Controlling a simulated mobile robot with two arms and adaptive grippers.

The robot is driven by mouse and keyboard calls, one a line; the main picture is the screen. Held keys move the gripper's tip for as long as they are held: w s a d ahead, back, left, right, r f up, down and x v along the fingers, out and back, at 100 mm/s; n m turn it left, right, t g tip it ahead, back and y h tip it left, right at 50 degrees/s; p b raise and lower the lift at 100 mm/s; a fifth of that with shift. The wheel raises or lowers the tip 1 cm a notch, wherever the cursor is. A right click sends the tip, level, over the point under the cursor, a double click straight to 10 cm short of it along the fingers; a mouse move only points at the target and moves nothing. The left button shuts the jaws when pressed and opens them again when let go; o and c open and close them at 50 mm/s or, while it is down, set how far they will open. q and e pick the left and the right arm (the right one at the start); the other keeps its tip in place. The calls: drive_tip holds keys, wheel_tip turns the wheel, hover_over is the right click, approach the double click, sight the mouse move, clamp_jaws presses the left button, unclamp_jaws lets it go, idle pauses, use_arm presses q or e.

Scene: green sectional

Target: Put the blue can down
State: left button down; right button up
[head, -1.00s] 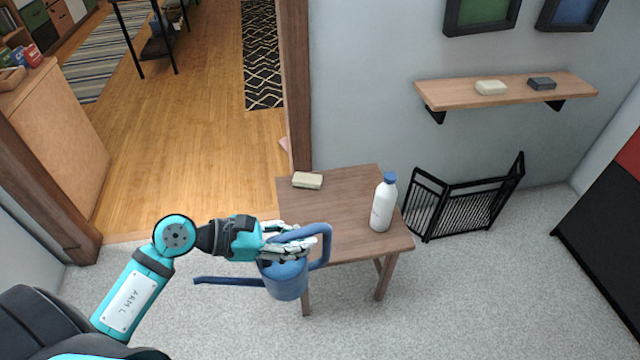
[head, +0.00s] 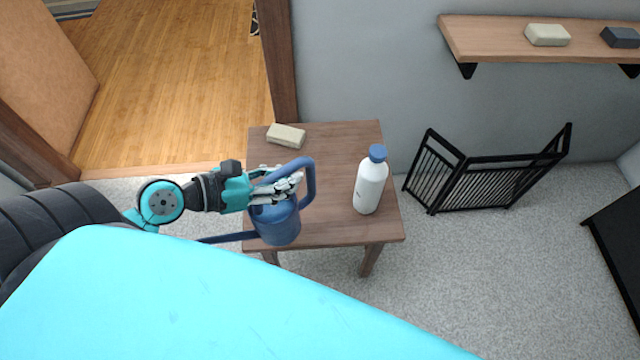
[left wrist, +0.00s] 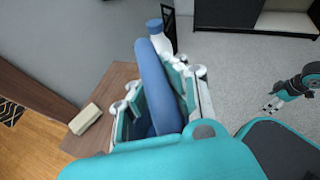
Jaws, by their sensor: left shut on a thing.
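The blue can (head: 276,224) is a watering can with a long thin spout pointing left and a looped handle. My left gripper (head: 285,186) is shut on it near the handle and top. In the head view the can overlaps the front left part of the small wooden table (head: 330,228); I cannot tell whether it touches the top. In the left wrist view the blue handle (left wrist: 158,85) rises between the fingers (left wrist: 158,100), with the body mostly hidden. My right gripper (left wrist: 270,106) shows small at the right of that view; its opening is unclear.
A white bottle with a blue cap (head: 370,181) stands on the table's right side. A pale bar (head: 286,136) lies at its back left corner. A black folding gate (head: 485,180) stands right of the table. A wall shelf (head: 490,38) hangs above. The table's middle is clear.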

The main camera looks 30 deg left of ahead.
sight(254, 209)
use_arm(q)
drive_tip(key=s+a+f+b, duration=0.1)
drive_tip(key=s+f+n+y+b, duration=0.1)
drive_tip(key=f+b, duration=0.1)
drive_tip(key=s+a+f+n+t+y+b, duration=0.1)
drive_tip(key=f, duration=0.1)
drive_tip(key=shift+s+a+f, duration=0.15)
drive_tip(key=shift+s+a, duration=0.2)
drive_tip(key=shift+s+a+f+y+b, duration=0.1)
drive_tip(key=shift+y+b, duration=0.2)
drive_tip(key=shift+b, duration=0.05)
drive_tip(key=w+a+f+b, duration=0.1)
drive_tip(key=w+f, duration=0.1)
drive_tip(key=w, duration=0.6)
drive_tip(key=w+f+b, duration=0.1)
drive_tip(key=w+f, duration=0.2)
drive_tip(key=w, duration=0.4)
drive_tip(key=shift+w+a+b, duration=0.3)
drive_tip(key=shift+w+a, duration=0.1)
use_arm(e)
drive_tip(key=w+a+r+t, duration=0.1)
drive_tip(key=w+r, duration=0.6)
drive_tip(key=r, duration=0.5)
drive_tip(key=shift+r, duration=0.15)
use_arm(q)
drive_tip(key=c, duration=1.7)
unclamp_jaws()
drive_tip(key=shift+f, duration=0.1)
drive_tip(key=shift+c, duration=0.2)
drive_tip(key=o, duration=0.3)
